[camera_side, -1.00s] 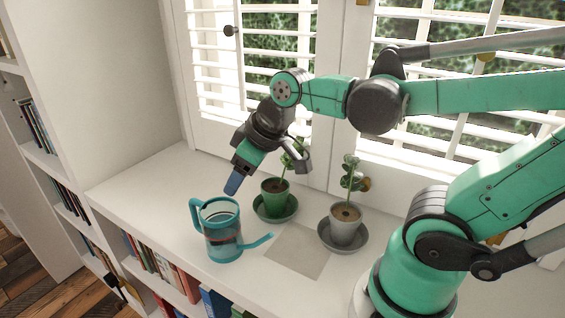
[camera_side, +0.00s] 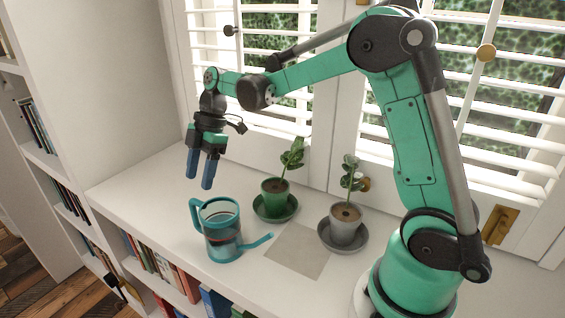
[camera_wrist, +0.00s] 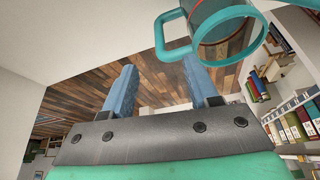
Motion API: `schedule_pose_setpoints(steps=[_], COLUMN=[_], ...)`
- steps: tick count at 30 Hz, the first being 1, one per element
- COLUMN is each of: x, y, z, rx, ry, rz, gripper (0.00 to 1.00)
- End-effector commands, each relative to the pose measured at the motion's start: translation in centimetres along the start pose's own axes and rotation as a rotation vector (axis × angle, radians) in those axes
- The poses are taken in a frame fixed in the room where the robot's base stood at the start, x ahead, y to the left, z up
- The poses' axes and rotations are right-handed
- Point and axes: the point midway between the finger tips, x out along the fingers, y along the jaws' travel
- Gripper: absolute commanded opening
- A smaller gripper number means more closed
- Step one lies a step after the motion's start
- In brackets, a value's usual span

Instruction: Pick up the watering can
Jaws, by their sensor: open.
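The watering can (camera_side: 222,236) has a clear body with teal rim, base, handle and spout. It stands upright on the white shelf top, handle to the left and spout to the right. My gripper (camera_side: 200,186) is open and empty, with blue fingers pointing down, above and a little left of the can's handle, apart from it. In the wrist view the can (camera_wrist: 222,30) shows at the top, its handle reaching left, beyond the open fingers (camera_wrist: 162,85).
A green pot (camera_side: 274,202) and a grey pot (camera_side: 344,232), each with a plant and saucer, stand right of the can. A flat grey square (camera_side: 298,252) lies before them. Shuttered windows back the shelf top (camera_side: 140,185); its left part is clear. Books fill shelves below.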

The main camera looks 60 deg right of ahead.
Motion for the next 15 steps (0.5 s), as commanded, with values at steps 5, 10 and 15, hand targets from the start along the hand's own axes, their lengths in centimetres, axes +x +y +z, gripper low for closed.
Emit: schedule_pose_setpoints(steps=[5,10,15], x=[2.0,3.8,6.4], y=[0.0,0.0,0.0], z=[0.0,-0.1,-0.2], rx=[0.001,0.0,0.0], ry=[-0.001,-0.001,-0.001], rz=[0.001,0.001,0.001], gripper=[0.54,0.54,0.54])
